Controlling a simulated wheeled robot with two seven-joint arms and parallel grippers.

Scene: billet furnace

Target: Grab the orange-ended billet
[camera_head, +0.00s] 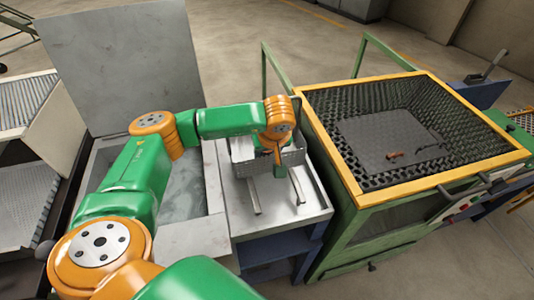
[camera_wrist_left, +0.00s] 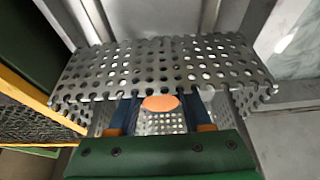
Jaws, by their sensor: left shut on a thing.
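The orange-ended billet (camera_wrist_left: 160,103) shows in the left wrist view as a round orange end between the two dark blue fingers. My left gripper (camera_wrist_left: 162,112) is shut on it, beside a perforated metal basket (camera_wrist_left: 170,68). The rest of the billet is hidden behind its end. In the head view my left arm reaches to the basket (camera_head: 292,157) on the metal table, and its wrist hides most of the grip. I cannot tell whether the billet touches the basket. My right gripper is not in view.
The metal table (camera_head: 275,212) has two rails. A grey bin (camera_head: 150,205) with a raised lid stands left of it. To the right is a green frame with a yellow rim (camera_head: 440,178) around a perforated pit, where small dark and rust-brown pieces (camera_head: 395,155) lie on a plate.

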